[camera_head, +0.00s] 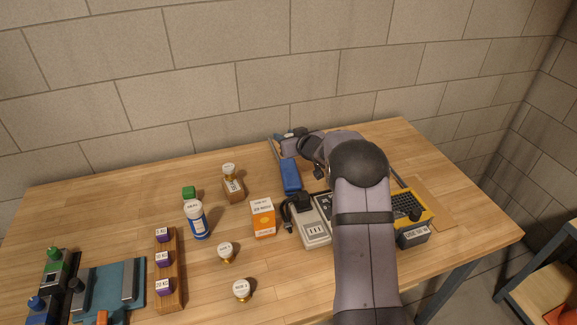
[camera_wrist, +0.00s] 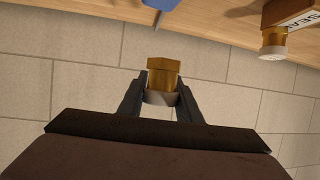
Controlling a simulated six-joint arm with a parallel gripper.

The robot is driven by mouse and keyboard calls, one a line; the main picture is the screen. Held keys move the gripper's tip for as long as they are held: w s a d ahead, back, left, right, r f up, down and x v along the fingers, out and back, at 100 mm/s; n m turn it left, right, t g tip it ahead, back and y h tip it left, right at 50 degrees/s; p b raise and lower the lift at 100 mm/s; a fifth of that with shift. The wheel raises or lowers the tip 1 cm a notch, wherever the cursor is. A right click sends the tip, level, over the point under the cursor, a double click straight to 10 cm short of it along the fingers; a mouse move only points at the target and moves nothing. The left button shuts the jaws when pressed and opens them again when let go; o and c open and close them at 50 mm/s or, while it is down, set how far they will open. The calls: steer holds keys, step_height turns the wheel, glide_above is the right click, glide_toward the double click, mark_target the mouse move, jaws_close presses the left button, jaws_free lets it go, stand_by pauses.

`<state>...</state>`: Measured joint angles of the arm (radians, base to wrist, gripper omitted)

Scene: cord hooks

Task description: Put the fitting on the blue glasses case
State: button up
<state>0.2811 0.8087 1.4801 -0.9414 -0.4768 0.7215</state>
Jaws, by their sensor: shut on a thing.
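My gripper (camera_wrist: 160,92) is shut on a brass fitting (camera_wrist: 162,75) with a pale round end, seen in the wrist view. The fitting is apart from other things there, with the wall behind it. The blue glasses case (camera_head: 291,175) lies on the table left of my arm in the head view. Part of the blue case (camera_wrist: 176,14) also shows at the top edge of the wrist view, apart from the fitting. In the head view the held fitting cannot be made out clearly.
A brown box (camera_head: 234,190) with a similar capped fitting (camera_head: 229,170) on top stands left of the case. An orange box (camera_head: 263,218), a blue-white bottle (camera_head: 197,220) and a grey power strip (camera_head: 309,229) stand nearby. Two labelled fittings stand in front.

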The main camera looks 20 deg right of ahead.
mark_target(287, 166)
steer(key=shift+f+p, duration=0.55)
steer(key=shift+f, duration=4)
steer(key=shift+f, duration=0.15)
steer(key=o, duration=1.2)
steer(key=shift+r, duration=0.2)
steer(key=b+v, duration=0.3)
steer(key=v, duration=0.8)
steer(key=shift+s+d, duration=0.15)
steer(key=shift+s, duration=0.15)
steer(key=shift+s+r, duration=0.15)
steer(key=shift+s, duration=0.05)
